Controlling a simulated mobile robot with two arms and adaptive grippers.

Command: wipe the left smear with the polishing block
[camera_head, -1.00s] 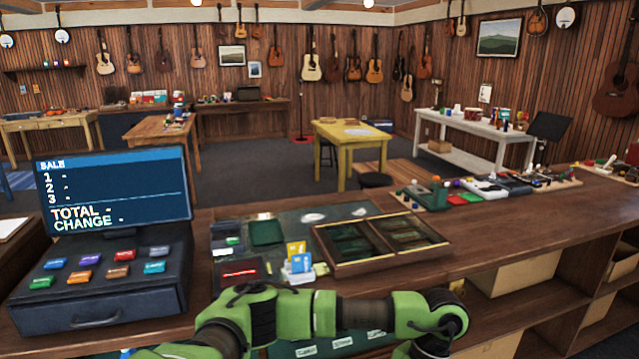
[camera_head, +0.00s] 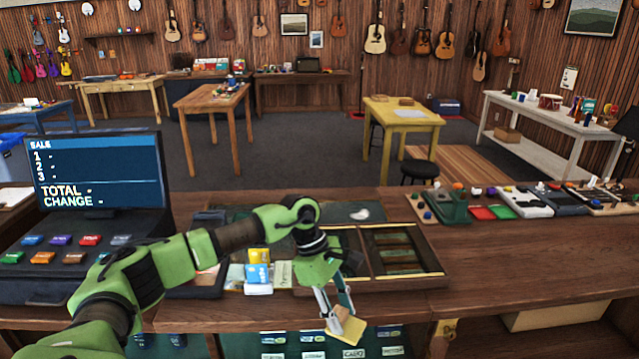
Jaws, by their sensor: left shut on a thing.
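My left gripper (camera_head: 338,308) is shut on a small tan block (camera_head: 350,328), which looks like the polishing block. It holds the block pointing down, in front of the counter's near edge in the view. One pale smear (camera_head: 360,214) shows on the dark green mat (camera_head: 338,208) at the back of the counter. This appears to be the right smear. The left smear is hidden behind my left arm. My right gripper is not in view.
A wooden divided tray (camera_head: 430,284) lies on the counter just right of the gripper. Blue and yellow cards in a white holder (camera_head: 258,288) stand left of it. A sale register (camera_head: 98,172) is at left. The counter's right part (camera_head: 520,265) has bare room.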

